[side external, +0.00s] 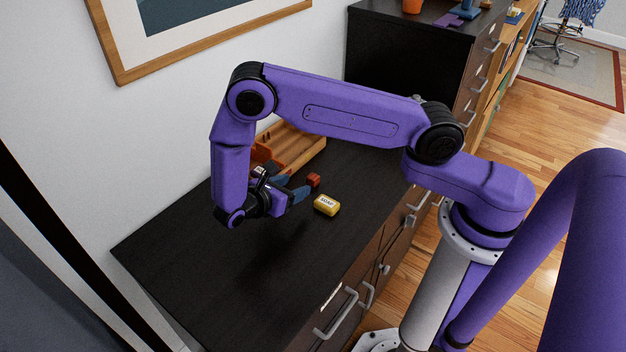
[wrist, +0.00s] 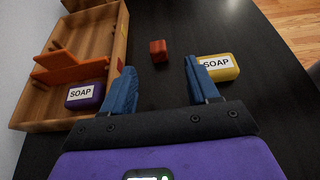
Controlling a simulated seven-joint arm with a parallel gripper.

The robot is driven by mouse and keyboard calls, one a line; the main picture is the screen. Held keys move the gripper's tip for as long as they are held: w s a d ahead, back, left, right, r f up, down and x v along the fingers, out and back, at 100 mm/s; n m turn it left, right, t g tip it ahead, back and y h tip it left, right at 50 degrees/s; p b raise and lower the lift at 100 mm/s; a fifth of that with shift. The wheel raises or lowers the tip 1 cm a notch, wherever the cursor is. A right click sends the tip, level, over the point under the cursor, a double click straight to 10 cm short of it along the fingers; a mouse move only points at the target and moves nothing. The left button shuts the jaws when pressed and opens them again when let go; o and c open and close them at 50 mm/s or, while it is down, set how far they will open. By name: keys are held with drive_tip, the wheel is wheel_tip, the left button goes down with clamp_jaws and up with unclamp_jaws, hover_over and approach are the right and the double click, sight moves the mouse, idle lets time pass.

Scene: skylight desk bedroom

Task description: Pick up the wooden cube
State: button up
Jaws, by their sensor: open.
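The wooden cube, small and reddish-brown (wrist: 158,51), sits on the dark desk top ahead of my gripper (wrist: 160,85) in the wrist view. It lies between the lines of the two blue fingers, beyond their tips and apart from them. My gripper is open and empty. In the side external view the cube (side external: 313,180) is just beyond the fingertips (side external: 302,187), which are low over the desk.
A yellow soap bar (wrist: 216,68) lies right of the cube, close by the right finger. A wooden tray (wrist: 118,50) stands to the left, with a purple soap bar (wrist: 86,96) and an orange piece (wrist: 70,68) in it. The desk (side external: 230,270) is clear toward its near left end.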

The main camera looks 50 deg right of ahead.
sight(312, 177)
drive_tip(key=shift+x, duration=4.2)
drive_tip(key=shift+w, duration=0.2)
clamp_jaws()
